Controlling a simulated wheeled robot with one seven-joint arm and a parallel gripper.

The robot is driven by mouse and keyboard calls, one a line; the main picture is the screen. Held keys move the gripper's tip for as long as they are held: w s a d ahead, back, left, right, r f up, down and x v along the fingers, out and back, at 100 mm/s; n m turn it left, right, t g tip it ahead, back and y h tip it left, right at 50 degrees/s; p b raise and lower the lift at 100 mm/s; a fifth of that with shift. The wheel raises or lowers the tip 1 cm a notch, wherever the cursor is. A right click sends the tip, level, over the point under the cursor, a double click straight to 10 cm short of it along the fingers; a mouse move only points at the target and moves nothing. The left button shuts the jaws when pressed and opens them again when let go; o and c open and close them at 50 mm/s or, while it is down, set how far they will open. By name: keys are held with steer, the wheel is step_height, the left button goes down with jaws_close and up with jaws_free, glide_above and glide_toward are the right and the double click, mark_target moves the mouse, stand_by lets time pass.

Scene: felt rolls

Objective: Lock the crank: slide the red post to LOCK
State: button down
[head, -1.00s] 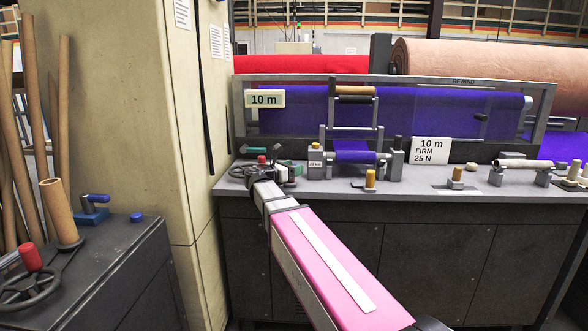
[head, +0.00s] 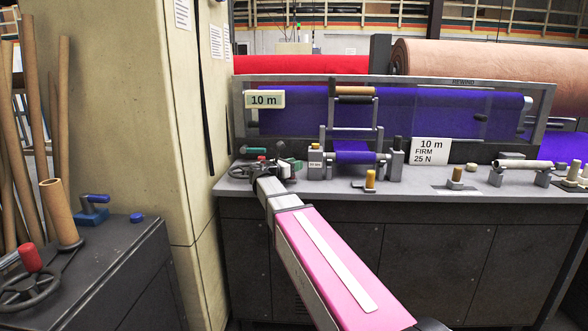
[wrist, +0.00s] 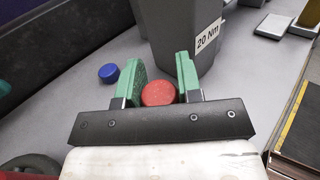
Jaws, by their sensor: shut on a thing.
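In the wrist view, the round top of the red post (wrist: 158,93) sits between the two green finger pads of my gripper (wrist: 160,72). The gripper is shut on it. The post's lower part and any slot or LOCK marking are hidden. I cannot tell which part is the crank.
A grey block (wrist: 180,30) labelled 20 Nm stands just beyond the fingers. A blue knob (wrist: 108,73) is left of them. In the head view, a teal-handled part (head: 254,150) and a roller stand (head: 352,150) are near the gripper. A beige pillar (head: 120,110) stands left.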

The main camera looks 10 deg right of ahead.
steer(key=shift+w+d, duration=0.15)
steer(key=shift+w, duration=0.65)
steer(key=c, duration=0.8)
jaws_free()
steer(key=v, duration=1)
steer(key=shift+s+a, duration=0.2)
steer(key=shift+a, duration=0.1)
steer(key=shift+s, duration=0.1)
